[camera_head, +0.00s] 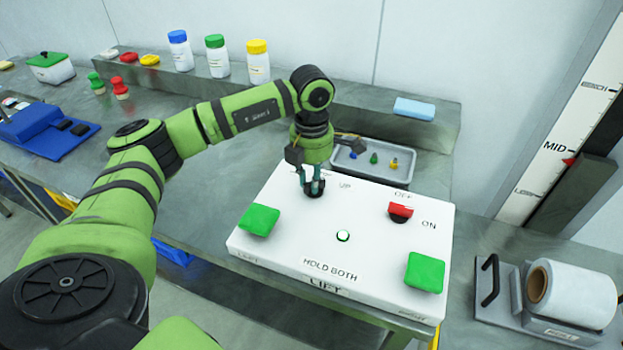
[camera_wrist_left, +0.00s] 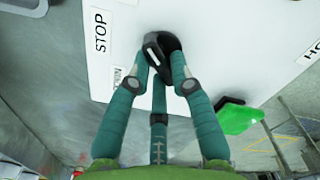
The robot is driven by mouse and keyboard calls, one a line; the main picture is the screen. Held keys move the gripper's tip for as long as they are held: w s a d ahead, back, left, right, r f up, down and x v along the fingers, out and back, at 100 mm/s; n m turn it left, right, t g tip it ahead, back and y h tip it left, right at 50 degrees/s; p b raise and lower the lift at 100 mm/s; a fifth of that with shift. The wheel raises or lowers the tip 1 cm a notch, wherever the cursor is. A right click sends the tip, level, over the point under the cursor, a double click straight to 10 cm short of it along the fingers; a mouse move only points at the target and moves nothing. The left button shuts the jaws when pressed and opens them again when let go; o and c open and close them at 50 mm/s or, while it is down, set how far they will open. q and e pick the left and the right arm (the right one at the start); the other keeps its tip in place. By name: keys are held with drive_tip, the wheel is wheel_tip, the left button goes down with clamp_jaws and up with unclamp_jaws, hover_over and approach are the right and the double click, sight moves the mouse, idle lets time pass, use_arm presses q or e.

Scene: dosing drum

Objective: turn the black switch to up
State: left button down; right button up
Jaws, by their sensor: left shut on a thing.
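The black switch (camera_wrist_left: 161,46) is a round black knob with a light mark on it, on the white control box (camera_head: 280,262). In the head view the black switch (camera_head: 314,191) is partly hidden under my left gripper (camera_head: 313,180). In the left wrist view the fingers of my left gripper (camera_wrist_left: 161,75) are closed around the knob. My right gripper is not in view.
The box also carries two green buttons (camera_head: 259,220) (camera_head: 425,272), a red switch (camera_head: 400,211) and a small white button (camera_head: 343,236). A grey tray (camera_head: 425,160) stands behind it. A film roll (camera_head: 572,292) stands at right.

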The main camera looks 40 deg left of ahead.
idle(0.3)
use_arm(q)
drive_tip(key=c, duration=1.1)
unclamp_jaws()
wheel_tip(320, 180, up, 12)
